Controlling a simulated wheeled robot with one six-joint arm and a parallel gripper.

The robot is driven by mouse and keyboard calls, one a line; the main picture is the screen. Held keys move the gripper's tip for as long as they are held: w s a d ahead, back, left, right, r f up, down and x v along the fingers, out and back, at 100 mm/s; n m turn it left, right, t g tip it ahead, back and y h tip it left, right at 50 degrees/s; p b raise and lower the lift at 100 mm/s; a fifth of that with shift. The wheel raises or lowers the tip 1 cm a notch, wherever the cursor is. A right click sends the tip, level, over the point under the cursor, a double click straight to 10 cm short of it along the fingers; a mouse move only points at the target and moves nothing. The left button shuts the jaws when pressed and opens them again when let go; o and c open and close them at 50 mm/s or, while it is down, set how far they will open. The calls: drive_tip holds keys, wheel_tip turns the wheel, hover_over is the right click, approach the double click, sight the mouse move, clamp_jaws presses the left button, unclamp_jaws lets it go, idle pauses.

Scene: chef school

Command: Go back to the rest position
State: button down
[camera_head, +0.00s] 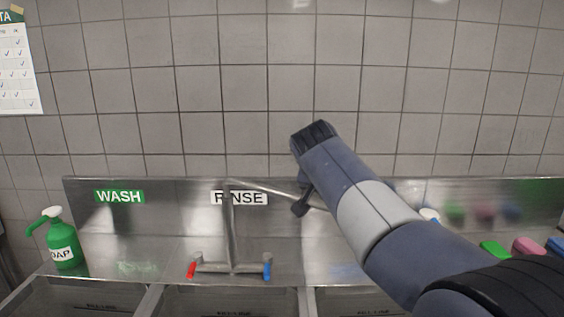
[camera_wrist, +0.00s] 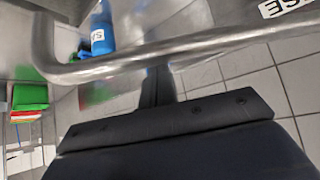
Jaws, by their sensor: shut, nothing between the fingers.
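My arm reaches up and left from the lower right of the head view, in front of the sink's back panel. My gripper (camera_head: 301,207) appears there as a small dark shape below the bent wrist, beside the end of the tap's spout. In the wrist view, my gripper (camera_wrist: 157,85) points away from the camera, its dark fingers together with nothing between them. The metal tap pipe (camera_wrist: 130,64) crosses that view close to the fingers. I cannot tell whether they touch.
The tap (camera_head: 231,235) has red and blue handles. A green soap bottle (camera_head: 61,240) stands at left. Colored items, including a pink one (camera_head: 528,246), sit at right. Sink basins (camera_head: 75,298) lie below. The wrist view shows a blue bottle (camera_wrist: 102,35). Open space lies above the sink.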

drive_tip(key=shift+s+a, duration=0.2)
drive_tip(key=shift+s, duration=0.15)
drive_tip(key=v, duration=1.1)
drive_tip(key=x, duration=1)
drive_tip(key=shift+f, duration=0.1)
drive_tip(key=w+d+n+y+p, duration=0.2)
drive_tip(key=w+p, duration=0.2)
drive_tip(key=w, duration=0.6)
drive_tip(key=w+d+n+y+p, duration=0.1)
drive_tip(key=w+d+n+p, duration=0.15)
drive_tip(key=w, duration=0.65)
drive_tip(key=v, duration=0.9)
drive_tip(key=shift+s+t+b, duration=0.25)
drive_tip(key=shift+t+b, duration=0.15)
drive_tip(key=shift+b, duration=0.05)
drive_tip(key=shift+d, duration=0.1)
